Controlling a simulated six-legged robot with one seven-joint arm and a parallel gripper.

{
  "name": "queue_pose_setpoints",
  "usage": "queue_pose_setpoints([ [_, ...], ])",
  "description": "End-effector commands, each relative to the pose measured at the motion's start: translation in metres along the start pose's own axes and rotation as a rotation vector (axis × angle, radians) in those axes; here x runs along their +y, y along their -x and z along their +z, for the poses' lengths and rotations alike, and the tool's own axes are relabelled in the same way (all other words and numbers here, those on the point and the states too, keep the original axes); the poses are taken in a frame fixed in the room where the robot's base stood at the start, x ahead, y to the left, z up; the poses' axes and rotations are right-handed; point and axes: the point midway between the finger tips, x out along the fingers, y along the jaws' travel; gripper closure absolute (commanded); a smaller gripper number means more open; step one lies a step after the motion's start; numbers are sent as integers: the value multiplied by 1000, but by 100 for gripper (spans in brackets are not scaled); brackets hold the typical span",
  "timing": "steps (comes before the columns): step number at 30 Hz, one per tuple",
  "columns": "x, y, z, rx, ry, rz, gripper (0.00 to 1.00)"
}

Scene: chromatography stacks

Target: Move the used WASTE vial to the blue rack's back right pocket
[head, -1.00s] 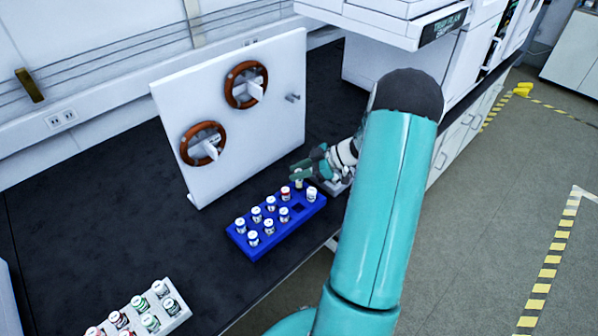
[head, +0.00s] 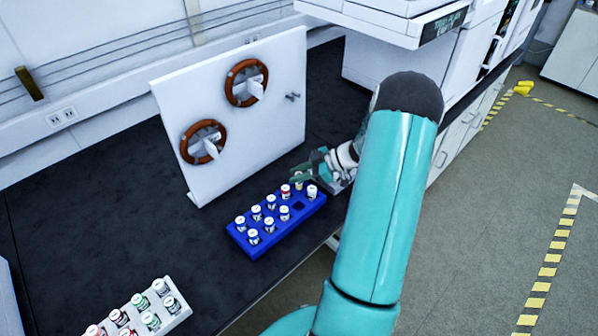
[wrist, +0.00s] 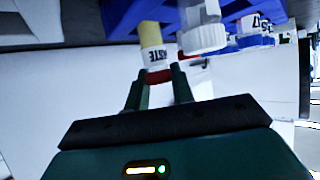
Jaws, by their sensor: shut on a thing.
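The WASTE vial (wrist: 153,47) has a red cap, a white label and a yellowish body. In the wrist view my gripper (wrist: 157,77) is shut on it at the cap end. The vial's other end meets the edge of the blue rack (wrist: 120,18); I cannot tell whether it is inside a pocket. In the head view my gripper (head: 305,172) is over the back right end of the blue rack (head: 258,253), and a small yellowish part of the vial (head: 299,185) shows below it. A white-capped vial (wrist: 204,38) is close beside the held one.
Several capped vials fill the blue rack, including a red-capped one (head: 285,191); one front pocket (head: 297,206) is empty. A white upright panel (head: 230,130) with two brown rings stands behind. A pale rack (head: 175,318) with vials is at the front left.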

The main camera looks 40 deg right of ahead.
Motion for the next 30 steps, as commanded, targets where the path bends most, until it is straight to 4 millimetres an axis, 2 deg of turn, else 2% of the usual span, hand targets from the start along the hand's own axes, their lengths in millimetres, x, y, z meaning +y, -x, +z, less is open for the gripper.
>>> queue_pose_setpoints([
  [30, 0, -7, 13, 0, 1, 1, 98],
])
